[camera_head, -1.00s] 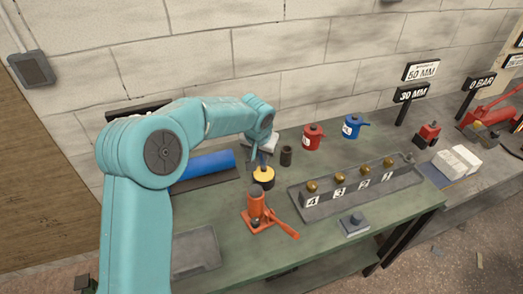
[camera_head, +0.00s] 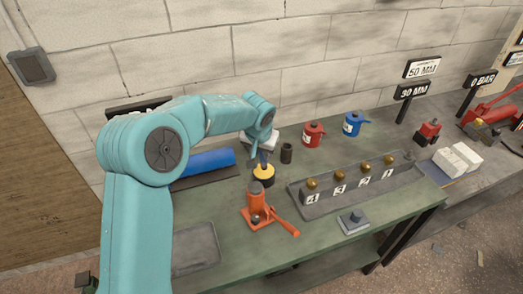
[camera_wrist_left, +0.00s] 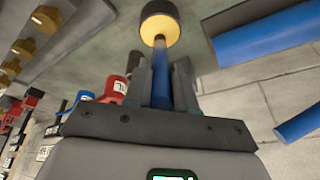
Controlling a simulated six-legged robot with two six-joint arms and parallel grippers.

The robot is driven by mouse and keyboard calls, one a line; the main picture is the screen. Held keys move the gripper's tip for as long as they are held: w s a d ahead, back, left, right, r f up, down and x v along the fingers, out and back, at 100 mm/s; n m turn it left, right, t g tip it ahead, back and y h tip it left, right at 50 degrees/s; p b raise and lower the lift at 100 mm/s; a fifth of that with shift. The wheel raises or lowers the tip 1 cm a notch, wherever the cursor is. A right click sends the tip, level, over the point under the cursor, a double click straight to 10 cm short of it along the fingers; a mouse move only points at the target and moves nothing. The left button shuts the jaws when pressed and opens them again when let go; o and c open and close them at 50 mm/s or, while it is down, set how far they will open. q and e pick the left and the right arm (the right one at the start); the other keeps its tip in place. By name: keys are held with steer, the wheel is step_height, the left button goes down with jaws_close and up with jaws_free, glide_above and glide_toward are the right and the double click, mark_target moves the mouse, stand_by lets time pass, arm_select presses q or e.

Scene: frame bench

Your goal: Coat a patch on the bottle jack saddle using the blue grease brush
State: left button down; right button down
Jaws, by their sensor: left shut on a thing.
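My left gripper (camera_wrist_left: 160,82) is shut on the blue handle of the grease brush (camera_wrist_left: 160,80). My right gripper is not in view.
A rack with several brass-topped posts (camera_head: 296,196) lies right of the jack. A red can (camera_head: 313,134), a blue can (camera_head: 354,123) and a dark cup (camera_head: 287,153) stand behind. A blue roll (camera_head: 207,160) lies at left. The bench front is mostly clear.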

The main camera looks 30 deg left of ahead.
arm_select(q)
steer(key=shift+s+f+b, duration=0.1)
steer(key=shift+f+b, duration=0.4)
steer(key=shift+b, duration=0.05)
stand_by(1.4)
steer(key=shift+r, duration=0.15)
steer(key=shift+r+p, duration=0.55)
steer(key=shift+r, duration=0.1)
steer(key=shift+r+p, duration=1.8)
steer(key=shift+r, duration=1.05)
steer(key=shift+f, duration=0.1)
